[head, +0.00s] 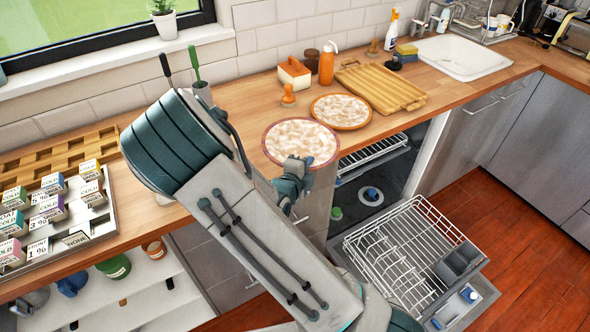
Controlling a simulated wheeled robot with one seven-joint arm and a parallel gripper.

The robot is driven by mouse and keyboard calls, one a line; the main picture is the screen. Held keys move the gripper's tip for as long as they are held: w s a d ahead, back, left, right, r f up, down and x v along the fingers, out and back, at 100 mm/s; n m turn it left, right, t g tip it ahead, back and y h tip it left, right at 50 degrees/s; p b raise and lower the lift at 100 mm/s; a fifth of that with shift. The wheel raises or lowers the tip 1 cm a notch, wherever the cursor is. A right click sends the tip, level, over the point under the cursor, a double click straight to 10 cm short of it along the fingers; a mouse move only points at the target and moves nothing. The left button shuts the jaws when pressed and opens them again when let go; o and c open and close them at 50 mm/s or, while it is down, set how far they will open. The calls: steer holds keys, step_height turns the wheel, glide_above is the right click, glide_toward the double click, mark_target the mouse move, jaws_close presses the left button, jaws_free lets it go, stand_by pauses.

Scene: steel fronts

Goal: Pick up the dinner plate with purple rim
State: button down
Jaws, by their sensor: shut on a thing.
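The dinner plate with purple rim (301,143) has a mottled cream and tan face and a dark purplish-red rim. It is at the front edge of the wooden counter, and its near edge reaches past that edge. My gripper (295,170) is shut on the near rim of this plate. My arm comes up from the bottom of the view and hides part of the counter to the left. I cannot tell whether the plate is clear of the counter. A similar plate with an orange-brown rim (340,112) lies just behind it to the right.
A wooden cutting board (380,87) lies right of the plates. An orange bottle (327,65) and a butter box (294,72) stand behind. The dishwasher is open below, with its rack (405,255) pulled out. A tray of cartons (75,228) sits at left.

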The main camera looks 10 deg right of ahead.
mark_target(324, 164)
steer(key=s+d+r, duration=0.1)
steer(key=s, duration=0.1)
steer(key=s+d+r, duration=0.1)
steer(key=d+r, duration=0.1)
steer(key=shift+s+d+r+p, duration=0.2)
steer(key=shift+s+r+p, duration=0.1)
steer(key=shift+s, duration=0.1)
steer(key=p, duration=0.3)
steer(key=shift+s+d+r, duration=0.25)
steer(key=shift+d+r, duration=0.05)
steer(key=shift+r, duration=0.05)
steer(key=shift+s+d+p, duration=0.25)
steer(key=shift+s+p, duration=0.05)
steer(key=shift+p, duration=0.6)
